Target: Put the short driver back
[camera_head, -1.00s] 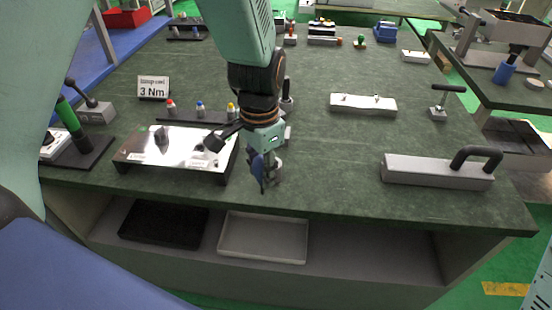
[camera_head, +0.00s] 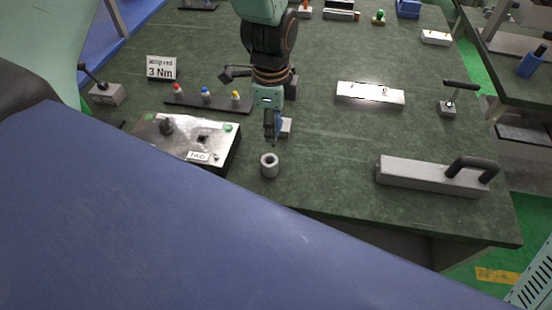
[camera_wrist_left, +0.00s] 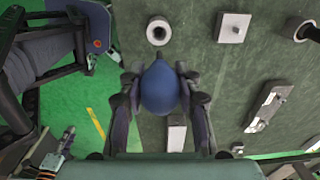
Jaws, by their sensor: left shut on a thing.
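The short driver shows as a rounded blue handle (camera_wrist_left: 160,90) between the fingers of my left gripper in the left wrist view. My left gripper (camera_head: 273,132) is shut on it, above the bench in the head view. The holder also shows above the handle in the left wrist view (camera_wrist_left: 158,30). What seems to be my right gripper (camera_wrist_left: 67,138) shows small at lower left there, its fingers unclear.
A metal plate (camera_head: 185,137) and a rack with coloured caps (camera_head: 207,104) lie to the left. A long grey block with a black handle (camera_head: 430,175) is at right. Bench surface between is clear.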

